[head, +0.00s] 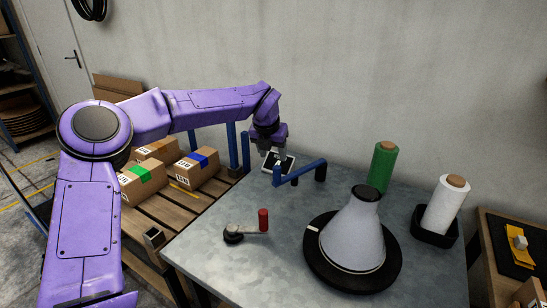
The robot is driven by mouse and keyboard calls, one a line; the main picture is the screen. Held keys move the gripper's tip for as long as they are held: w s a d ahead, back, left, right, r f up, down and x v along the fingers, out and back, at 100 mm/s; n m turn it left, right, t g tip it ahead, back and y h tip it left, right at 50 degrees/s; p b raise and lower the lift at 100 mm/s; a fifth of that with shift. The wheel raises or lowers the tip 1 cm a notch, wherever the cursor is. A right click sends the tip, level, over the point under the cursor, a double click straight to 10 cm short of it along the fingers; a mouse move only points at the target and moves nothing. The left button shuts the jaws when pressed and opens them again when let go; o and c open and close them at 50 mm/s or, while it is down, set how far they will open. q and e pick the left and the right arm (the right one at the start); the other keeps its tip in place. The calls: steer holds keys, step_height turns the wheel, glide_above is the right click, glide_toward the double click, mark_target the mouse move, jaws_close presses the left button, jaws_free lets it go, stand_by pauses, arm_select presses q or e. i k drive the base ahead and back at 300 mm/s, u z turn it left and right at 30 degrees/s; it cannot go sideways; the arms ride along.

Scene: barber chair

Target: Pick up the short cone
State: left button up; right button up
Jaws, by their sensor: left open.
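A wide grey cone (353,238) with a dark top stands upright on a round black base (318,270) on the metal table. A green cone-like spool (381,168) stands behind it. A white spool (445,206) leans slightly in a black holder (420,232) at the right. I cannot tell for sure which of these is the short cone. My left gripper (270,154) is open at the table's back left, pointing down, well left of all of them and apart from them. My right gripper is not in view.
A crank with a red handle (263,220) is at the front left. Boxes (143,183) lie on a pallet at left. The table's middle is clear.

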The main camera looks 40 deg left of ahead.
mark_target(353, 238)
steer(key=k, duration=1)
